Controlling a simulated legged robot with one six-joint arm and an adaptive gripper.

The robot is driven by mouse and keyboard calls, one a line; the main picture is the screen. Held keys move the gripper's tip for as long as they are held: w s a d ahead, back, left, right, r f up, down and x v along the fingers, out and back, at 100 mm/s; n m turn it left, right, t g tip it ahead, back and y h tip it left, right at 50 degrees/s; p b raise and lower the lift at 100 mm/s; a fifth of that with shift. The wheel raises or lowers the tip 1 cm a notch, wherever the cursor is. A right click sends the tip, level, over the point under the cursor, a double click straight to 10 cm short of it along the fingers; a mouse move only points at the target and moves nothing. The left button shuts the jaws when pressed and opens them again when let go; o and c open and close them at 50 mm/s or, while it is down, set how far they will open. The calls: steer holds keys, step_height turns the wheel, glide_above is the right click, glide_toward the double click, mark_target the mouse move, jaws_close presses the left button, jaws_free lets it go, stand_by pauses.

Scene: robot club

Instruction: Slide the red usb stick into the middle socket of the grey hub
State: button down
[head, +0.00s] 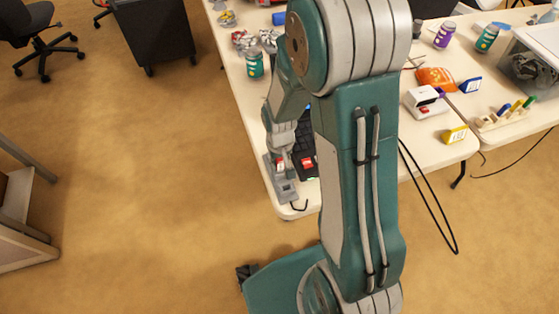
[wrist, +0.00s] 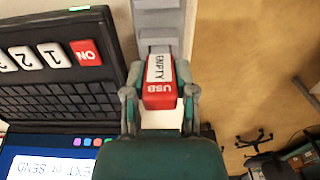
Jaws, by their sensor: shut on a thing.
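The red usb stick (wrist: 160,94) has a white label reading "EMPTY" and "USB". It lies between the two fingers of my gripper (wrist: 160,104), which is shut on it. The grey hub (wrist: 158,14) runs away from me in the wrist view, in line with the stick. The stick's far end is close to a socket block of the hub; I cannot tell whether it is inside. In the head view the hub (head: 286,192) lies along the table's near left edge, with my gripper (head: 281,156) and the stick (head: 280,163) over it.
The table edge and floor are on the other side. A white device (head: 424,103), an orange cap (head: 436,78) and jars stand farther off.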

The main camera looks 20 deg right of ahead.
steer(key=shift+f, duration=0.65)
steer(key=shift+c, duration=1.7)
jaws_free()
steer(key=o, duration=0.3)
steer(key=shift+o, duration=0.2)
steer(key=shift+r, duration=3.55)
